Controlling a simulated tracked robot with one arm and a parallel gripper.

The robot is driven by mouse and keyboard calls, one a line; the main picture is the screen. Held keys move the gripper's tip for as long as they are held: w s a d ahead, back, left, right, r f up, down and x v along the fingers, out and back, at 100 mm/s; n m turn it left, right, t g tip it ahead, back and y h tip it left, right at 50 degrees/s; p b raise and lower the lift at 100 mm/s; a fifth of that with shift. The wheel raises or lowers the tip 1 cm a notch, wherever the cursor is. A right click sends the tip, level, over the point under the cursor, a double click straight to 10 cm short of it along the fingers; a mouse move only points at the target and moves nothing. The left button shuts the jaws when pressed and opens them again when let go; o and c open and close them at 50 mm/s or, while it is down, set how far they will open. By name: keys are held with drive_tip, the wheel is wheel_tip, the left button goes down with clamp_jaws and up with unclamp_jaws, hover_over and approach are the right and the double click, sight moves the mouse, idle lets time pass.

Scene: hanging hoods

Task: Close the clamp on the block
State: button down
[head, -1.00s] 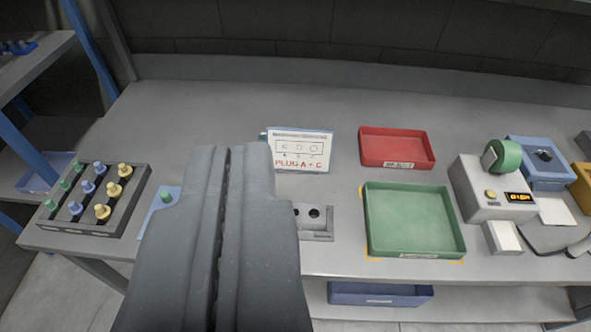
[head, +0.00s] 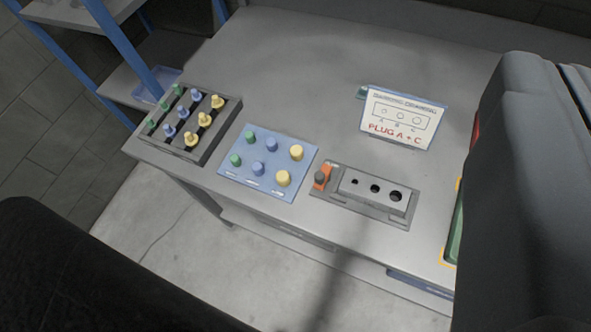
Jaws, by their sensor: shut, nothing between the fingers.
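The grey block (head: 364,187) with three dark holes of growing size sits in a flat grey fixture (head: 404,222) near the front edge of the table. The clamp (head: 321,178), orange with a dark knob, is at the left end of the block. Whether it presses on the block cannot be told. My gripper (head: 562,75) fills the right side of the view, large and close to the camera, well to the right of the clamp. It is shut and holds nothing. It hides the table's right part.
A sign (head: 403,119) reading "PLUG A + C" stands behind the block. Left of the clamp, a blue mat (head: 268,162) holds several coloured plugs. A dark rack (head: 203,155) of plugs stands farther left. A green tray (head: 455,228) is partly hidden.

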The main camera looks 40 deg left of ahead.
drive_tip(key=w+a+f+m+g+h+p, duration=0.1)
drive_tip(key=w+a+f+g+h, duration=0.15)
drive_tip(key=w+a+f, duration=0.45)
drive_tip(key=w+a+f+g+h+p, duration=0.1)
drive_tip(key=w+a+f+g, duration=0.3)
drive_tip(key=w+f, duration=0.65)
drive_tip(key=a+f+m+g+h+p, duration=0.1)
drive_tip(key=a+f+g, duration=0.1)
drive_tip(key=a+f, duration=0.6)
drive_tip(key=a+f+m+g+h+p, duration=0.1)
drive_tip(key=a+f+g+h, duration=0.1)
drive_tip(key=a+f, duration=0.6)
wheel_tip(320, 180, down, 5)
drive_tip(key=shift+s+a+f+g+p, duration=0.1)
drive_tip(key=shift+s+a+g+p, duration=0.1)
drive_tip(key=shift+g+p, duration=0.25)
